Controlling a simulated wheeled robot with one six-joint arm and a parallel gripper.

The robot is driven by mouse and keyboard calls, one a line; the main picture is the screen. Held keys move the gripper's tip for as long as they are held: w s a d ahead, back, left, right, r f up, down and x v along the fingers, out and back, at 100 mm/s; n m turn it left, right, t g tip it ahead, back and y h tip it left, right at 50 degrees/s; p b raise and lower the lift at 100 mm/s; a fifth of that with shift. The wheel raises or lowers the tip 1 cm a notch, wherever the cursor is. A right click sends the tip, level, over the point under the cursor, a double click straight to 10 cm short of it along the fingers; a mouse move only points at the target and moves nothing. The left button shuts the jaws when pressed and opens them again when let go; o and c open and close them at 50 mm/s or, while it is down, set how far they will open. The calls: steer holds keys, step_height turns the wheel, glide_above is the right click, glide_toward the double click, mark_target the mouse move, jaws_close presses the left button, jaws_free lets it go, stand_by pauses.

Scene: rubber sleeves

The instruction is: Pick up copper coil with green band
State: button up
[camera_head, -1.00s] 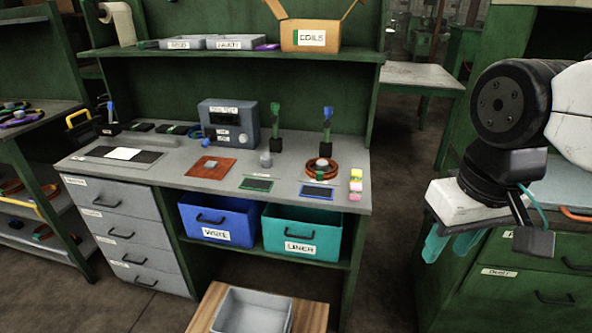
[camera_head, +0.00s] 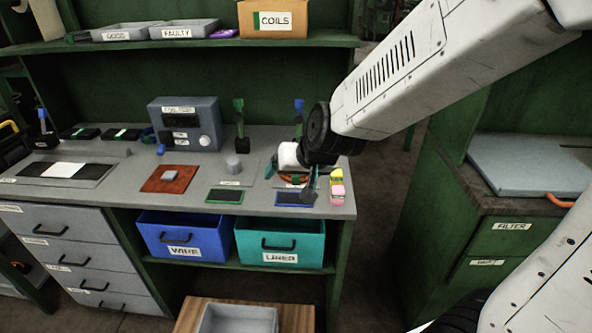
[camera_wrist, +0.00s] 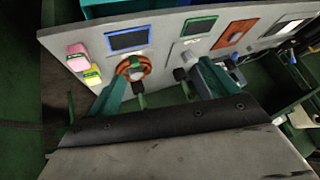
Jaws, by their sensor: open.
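The copper coil (camera_wrist: 147,68) is an orange ring lying on the grey workbench, with a green band (camera_wrist: 134,60) on it in the wrist view. In the head view, my gripper mostly hides the coil (camera_head: 285,182); only bits of orange and green show. My gripper (camera_head: 290,172) is over the right part of the bench, above the coil. In the wrist view, its teal fingers are wide apart and empty (camera_wrist: 160,85). The coil appears between them but nearer one finger, and I see no contact.
Upright stands with green (camera_head: 240,120) and blue (camera_head: 299,108) tops rise behind the coil. A blue-framed pad (camera_head: 296,199) lies in front, and pink and yellow blocks (camera_head: 337,187) sit right of it. A grey tester (camera_head: 186,124) stands left. The shelf (camera_head: 200,43) hangs above.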

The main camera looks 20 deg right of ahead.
steer(key=w+f+m+t+h, duration=0.1)
steer(key=w+f+t, duration=0.1)
steer(key=w+f, duration=0.4)
steer(key=m+t+h, duration=0.2)
steer(key=t+h, duration=0.1)
steer(key=h, duration=0.2)
glide_toward(296, 181)
steer(key=shift+w+a+f, duration=0.1)
steer(key=shift+a, duration=0.75)
steer(key=shift+d+f+h, duration=0.35)
steer(key=shift+f+h, duration=0.05)
steer(key=x, duration=0.7)
steer(key=shift+w+d+r, duration=0.1)
steer(key=shift+w+d, duration=0.2)
steer(key=shift+d, duration=0.05)
steer(key=shift+c, duration=0.4)
jaws_close()
